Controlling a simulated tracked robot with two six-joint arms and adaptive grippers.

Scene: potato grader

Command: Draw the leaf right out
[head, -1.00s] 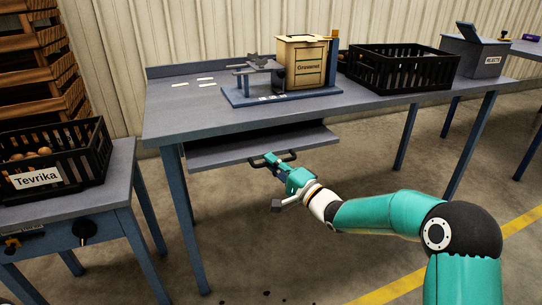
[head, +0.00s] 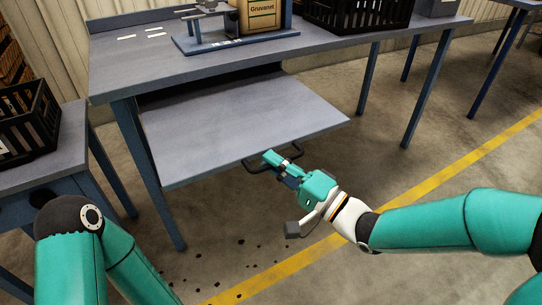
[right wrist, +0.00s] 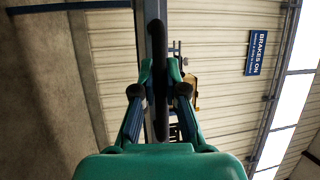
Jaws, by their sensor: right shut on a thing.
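The leaf (head: 235,118) is a flat grey pull-out board under the grey worktable (head: 125,62). It stands well out from beneath the tabletop. A dark bar handle (head: 253,163) is fixed along its front edge. My right gripper (head: 272,160) is shut on the handle in the head view. In the right wrist view the dark handle bar (right wrist: 157,60) runs between the two fingers. The inner end of the leaf is hidden under the tabletop. My left arm shows at the lower left of the head view, but its gripper is out of the picture.
A wooden box labelled Gruvanot (head: 262,14) stands on a blue-based device on the tabletop. A black crate (head: 355,12) is to its right. Another black crate (head: 35,125) sits on a side table at left. Open floor lies in front, with a yellow line (head: 270,268).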

